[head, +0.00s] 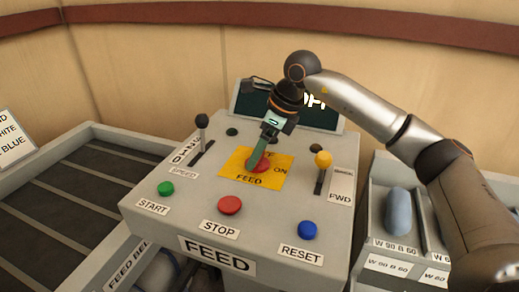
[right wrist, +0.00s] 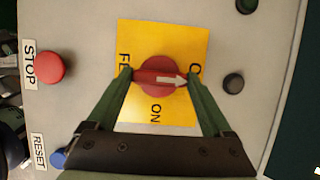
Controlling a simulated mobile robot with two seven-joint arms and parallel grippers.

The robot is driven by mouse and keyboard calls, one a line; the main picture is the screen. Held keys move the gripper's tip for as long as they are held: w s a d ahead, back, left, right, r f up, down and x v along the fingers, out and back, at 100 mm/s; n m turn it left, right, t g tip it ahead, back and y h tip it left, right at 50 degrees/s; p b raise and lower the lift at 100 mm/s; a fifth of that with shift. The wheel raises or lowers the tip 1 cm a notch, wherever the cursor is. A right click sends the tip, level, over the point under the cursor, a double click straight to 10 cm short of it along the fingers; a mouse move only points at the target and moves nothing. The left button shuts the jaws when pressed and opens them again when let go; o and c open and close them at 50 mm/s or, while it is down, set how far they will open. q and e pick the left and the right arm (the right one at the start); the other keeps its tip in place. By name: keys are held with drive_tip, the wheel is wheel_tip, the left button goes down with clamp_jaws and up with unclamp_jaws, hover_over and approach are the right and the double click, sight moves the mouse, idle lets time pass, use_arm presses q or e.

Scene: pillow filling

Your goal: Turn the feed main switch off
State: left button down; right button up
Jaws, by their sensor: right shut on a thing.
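The feed main switch (head: 263,168) is a red round knob on a yellow plate (head: 240,176) in the middle of the grey console. In the right wrist view the knob (right wrist: 158,88) has a raised red grip with a white arrow. The arrow points right, toward the partly hidden label starting with "O"; "ON" is at the bottom of the plate. My right gripper (head: 260,161) reaches down from above, and its green fingers are shut on the knob's grip, one at each end (right wrist: 160,77). My left gripper is not in view.
A green START button (head: 165,188), a red STOP button (head: 230,205) and a blue RESET button (head: 307,230) line the console front. A black-knobbed lever (head: 201,121) and a yellow-knobbed lever (head: 323,159) flank the plate. A dark screen (head: 329,117) behind shows partly hidden "OFF" lettering.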

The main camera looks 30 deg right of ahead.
drive_tip(key=o, duration=1.1)
drive_tip(key=shift+o, duration=0.2)
drive_tip(key=v, duration=1.2)
drive_tip(key=shift+r, duration=0.35)
drive_tip(key=shift+s, duration=0.1)
